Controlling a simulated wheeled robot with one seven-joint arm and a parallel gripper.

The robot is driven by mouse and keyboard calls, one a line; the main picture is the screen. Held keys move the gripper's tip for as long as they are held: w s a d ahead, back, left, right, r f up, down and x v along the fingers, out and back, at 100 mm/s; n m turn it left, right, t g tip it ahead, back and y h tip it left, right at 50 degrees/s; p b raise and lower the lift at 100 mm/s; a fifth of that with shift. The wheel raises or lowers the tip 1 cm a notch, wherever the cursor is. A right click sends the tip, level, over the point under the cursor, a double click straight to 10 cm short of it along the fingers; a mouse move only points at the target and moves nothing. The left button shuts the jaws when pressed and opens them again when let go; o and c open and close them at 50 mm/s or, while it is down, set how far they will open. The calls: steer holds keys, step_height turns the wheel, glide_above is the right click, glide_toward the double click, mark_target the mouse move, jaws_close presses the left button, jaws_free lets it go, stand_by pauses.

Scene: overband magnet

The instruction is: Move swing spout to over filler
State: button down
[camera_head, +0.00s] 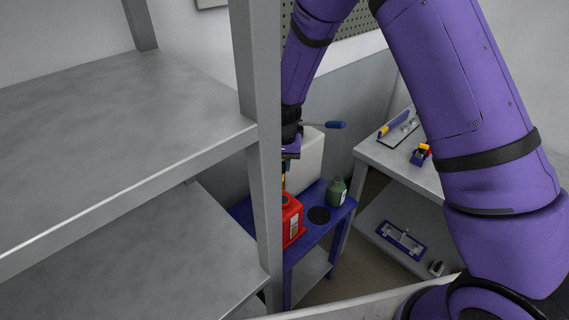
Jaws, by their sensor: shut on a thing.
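My gripper (287,164) points down beside the grey shelf post, which hides part of it. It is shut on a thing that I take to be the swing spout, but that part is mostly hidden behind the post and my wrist. A narrow orange-yellow piece (284,182) shows just below the gripper. A red canister (292,222) stands below it on a blue table; its top, with a dark opening, lies nearly under the gripper. I cannot tell for sure whether this opening is the filler. A bar with a blue handle (336,125) sticks out to the right near my wrist.
A white tank (312,157) stands behind the gripper. A green bottle (337,191) and a dark disc (319,215) are on the blue table (312,238). A grey shelf (110,140) fills the left. A grey bench (385,160) with tools stands at the right.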

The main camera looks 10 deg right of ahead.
steer(key=c, duration=1.1)
jaws_free()
step_height(320, 180, up, 11)
steer(key=shift+f, duration=0.1)
